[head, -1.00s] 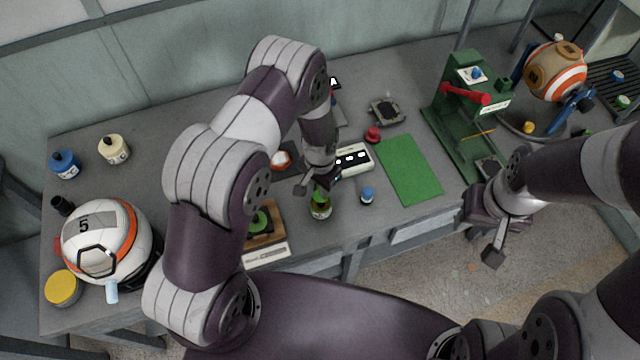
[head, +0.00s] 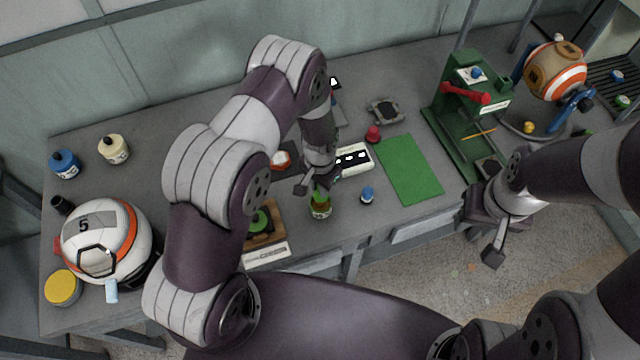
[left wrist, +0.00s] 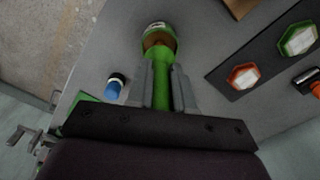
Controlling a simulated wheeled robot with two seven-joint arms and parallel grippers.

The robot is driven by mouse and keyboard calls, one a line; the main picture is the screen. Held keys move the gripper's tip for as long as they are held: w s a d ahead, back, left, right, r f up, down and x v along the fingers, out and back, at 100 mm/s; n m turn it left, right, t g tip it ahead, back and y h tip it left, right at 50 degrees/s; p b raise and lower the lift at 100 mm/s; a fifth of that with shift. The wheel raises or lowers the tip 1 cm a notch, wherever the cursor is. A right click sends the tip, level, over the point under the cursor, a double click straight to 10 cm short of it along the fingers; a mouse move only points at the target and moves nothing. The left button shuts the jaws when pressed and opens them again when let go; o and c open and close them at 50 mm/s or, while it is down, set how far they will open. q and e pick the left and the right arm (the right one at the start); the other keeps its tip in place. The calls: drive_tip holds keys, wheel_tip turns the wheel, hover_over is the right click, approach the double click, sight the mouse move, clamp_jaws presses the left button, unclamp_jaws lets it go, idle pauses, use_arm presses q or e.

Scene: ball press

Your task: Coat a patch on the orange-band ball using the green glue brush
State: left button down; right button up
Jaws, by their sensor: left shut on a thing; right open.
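The green glue brush (left wrist: 178,88) is upright in the left wrist view, its green handle between the fingers of my left gripper (left wrist: 162,80). My left gripper (head: 318,188) is shut on it, above a small glue pot (head: 320,210) near the table's front edge. The brush's lower end is at or in the pot; its bristles are hidden. A white ball with an orange band (head: 131,219) sits at the far left, bearing a grey "5" patch and a black hexagon outline. My right gripper (head: 486,228) is open and empty, in front of the table's right part.
A green press (head: 465,115) and an orange-striped ball in a stand (head: 567,82) are farther right. A yellow-lidded jar (head: 63,288) stands by the left ball.

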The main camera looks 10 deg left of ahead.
use_arm(q)
drive_tip(key=shift+r+p, duration=2.5)
drive_tip(key=shift+r, duration=0.9)
